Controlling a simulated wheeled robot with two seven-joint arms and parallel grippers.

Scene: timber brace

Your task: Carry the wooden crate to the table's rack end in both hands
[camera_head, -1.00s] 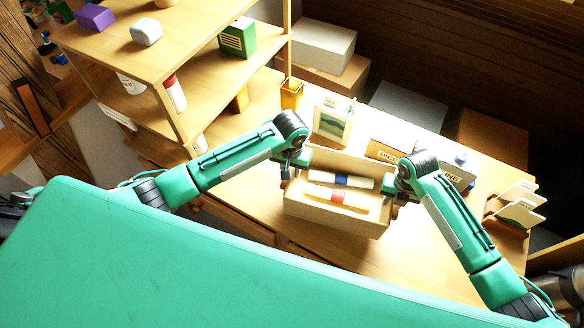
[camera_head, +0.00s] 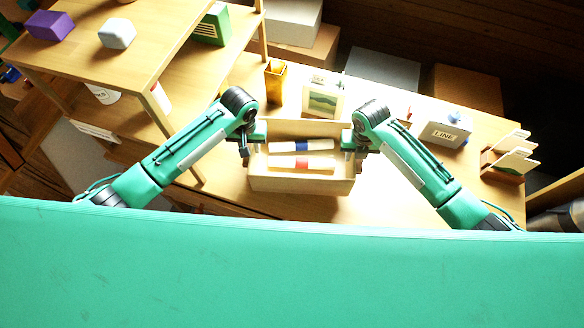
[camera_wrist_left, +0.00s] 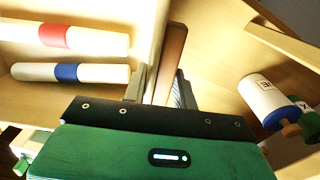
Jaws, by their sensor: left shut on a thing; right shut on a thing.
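The wooden crate (camera_head: 300,184) is at the middle of the head view, over the table, with two pale rolls inside. One roll has a blue band (camera_head: 301,146) and the other a red band (camera_head: 301,163). My left gripper (camera_head: 250,142) is shut on the crate's left side, and my right gripper (camera_head: 352,143) is at its right side, shut on it. In the left wrist view the crate wall (camera_wrist_left: 168,60) runs between the left fingers. I cannot tell whether the crate's bottom touches the table.
A wooden rack (camera_head: 150,60) with a purple block (camera_head: 50,26) and a white block (camera_head: 117,33) stands at left. An amber holder (camera_head: 275,82) and a picture frame (camera_head: 323,100) stand behind the crate. A LINE box (camera_head: 446,133) and a card holder (camera_head: 508,160) are at right.

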